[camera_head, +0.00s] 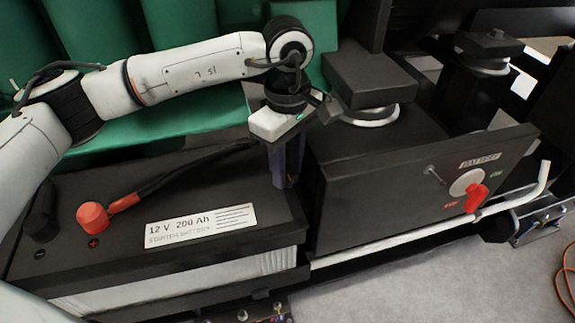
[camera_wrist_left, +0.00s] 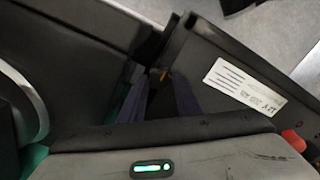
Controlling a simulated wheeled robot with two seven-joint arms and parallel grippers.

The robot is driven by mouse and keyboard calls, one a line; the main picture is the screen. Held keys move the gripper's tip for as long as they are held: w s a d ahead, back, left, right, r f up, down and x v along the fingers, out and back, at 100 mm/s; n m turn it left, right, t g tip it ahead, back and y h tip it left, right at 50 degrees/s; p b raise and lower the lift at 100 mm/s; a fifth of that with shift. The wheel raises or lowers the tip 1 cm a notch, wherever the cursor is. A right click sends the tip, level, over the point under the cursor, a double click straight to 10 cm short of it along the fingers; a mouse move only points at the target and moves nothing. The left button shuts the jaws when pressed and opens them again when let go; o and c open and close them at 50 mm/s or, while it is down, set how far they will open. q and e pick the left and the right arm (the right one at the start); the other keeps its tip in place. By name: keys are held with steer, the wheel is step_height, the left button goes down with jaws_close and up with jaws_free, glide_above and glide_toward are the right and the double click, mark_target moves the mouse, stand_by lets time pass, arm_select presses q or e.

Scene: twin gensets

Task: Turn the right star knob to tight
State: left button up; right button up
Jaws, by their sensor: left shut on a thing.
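My left gripper (camera_head: 286,178) points down at the right end of the black battery (camera_head: 240,190), beside the dark box with the red switch. Its dark blue fingers reach into the narrow space there. In the left wrist view the fingers (camera_wrist_left: 158,88) are a little apart, with a small dark part with an orange-brown spot (camera_wrist_left: 162,73) between their tips. The gripper is shut on this part, which sits where the right star knob would be. The knob's shape and any tight mark are hidden by the fingers and shadow. My right gripper is not in view.
The battery carries a red terminal cap (camera_head: 92,217) with a cable, and a white label (camera_head: 201,226). The dark box (camera_head: 400,200) on the right has a red rotary switch (camera_head: 475,198). A white pipe (camera_head: 400,243) runs along its front. Grey floor lies open in front.

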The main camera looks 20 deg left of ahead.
mark_target(288, 173)
arm_select(q)
steer(key=o, duration=1.1)
steer(key=shift+c, duration=0.2)
step_height(288, 173, up, 10)
steer(key=p, duration=0.1)
steer(key=shift+r, duration=0.25)
